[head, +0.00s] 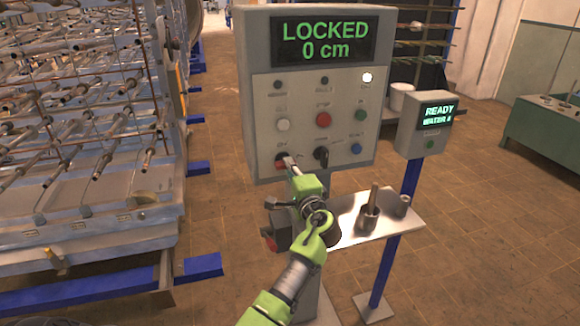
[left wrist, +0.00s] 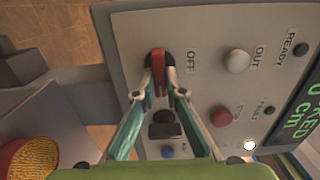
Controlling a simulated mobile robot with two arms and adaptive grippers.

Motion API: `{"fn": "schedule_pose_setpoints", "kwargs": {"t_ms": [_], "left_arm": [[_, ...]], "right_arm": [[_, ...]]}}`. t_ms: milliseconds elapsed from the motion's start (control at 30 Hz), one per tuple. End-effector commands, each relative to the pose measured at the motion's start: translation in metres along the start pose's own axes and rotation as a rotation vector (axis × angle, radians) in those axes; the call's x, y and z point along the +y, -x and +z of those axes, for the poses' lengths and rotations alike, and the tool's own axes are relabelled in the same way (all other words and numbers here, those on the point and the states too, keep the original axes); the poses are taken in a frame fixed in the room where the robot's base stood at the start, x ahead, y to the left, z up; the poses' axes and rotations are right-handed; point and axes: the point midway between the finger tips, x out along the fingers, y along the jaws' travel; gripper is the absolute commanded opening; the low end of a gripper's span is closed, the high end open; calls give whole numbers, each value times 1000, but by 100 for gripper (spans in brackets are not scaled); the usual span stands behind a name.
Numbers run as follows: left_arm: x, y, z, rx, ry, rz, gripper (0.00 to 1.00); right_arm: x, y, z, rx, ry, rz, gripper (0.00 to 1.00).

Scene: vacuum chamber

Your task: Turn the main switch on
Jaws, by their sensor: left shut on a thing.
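The main switch is a red handle on a dark round base at the lower left of the control panel. It shows in the head view (head: 281,157) and, larger, in the left wrist view (left wrist: 158,66). An OFF label stands beside it in the wrist view. My left gripper (head: 289,163) reaches the panel from below. In the wrist view its two fingertips (left wrist: 160,92) are on both sides of the red handle, shut on it. The gripper partly hides the switch in the head view. My right gripper is not in view.
The panel (head: 262,120) has a display (head: 322,41) reading LOCKED 0 cm, several buttons and a black knob (head: 321,154) right of the switch. A small shelf (head: 345,238) with metal parts and a READY box (head: 420,138) stand at the right. A large rack (head: 80,120) fills the left.

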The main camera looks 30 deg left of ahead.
Motion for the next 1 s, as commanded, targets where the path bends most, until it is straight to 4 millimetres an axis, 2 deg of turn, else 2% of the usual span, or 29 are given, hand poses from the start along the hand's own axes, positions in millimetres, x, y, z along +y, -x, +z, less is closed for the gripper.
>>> {"fn": "schedule_pose_setpoints", "kwargs": {"t_ms": [433,467,500,533,867,1000], "left_arm": [[-4,-1,1,-2,-12,-7,0],[-4,-1,1,-2,-11,-8,16],[-4,-1,1,-2,-11,-8,26],[-4,-1,1,-2,-11,-7,28],[-1,1,0,0,-10,-3,28],[0,14,-1,2,-9,-1,28]], "right_arm": [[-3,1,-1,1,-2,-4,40],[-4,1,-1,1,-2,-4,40],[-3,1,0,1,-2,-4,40],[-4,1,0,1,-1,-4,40],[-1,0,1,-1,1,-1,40],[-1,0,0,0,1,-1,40]]}}
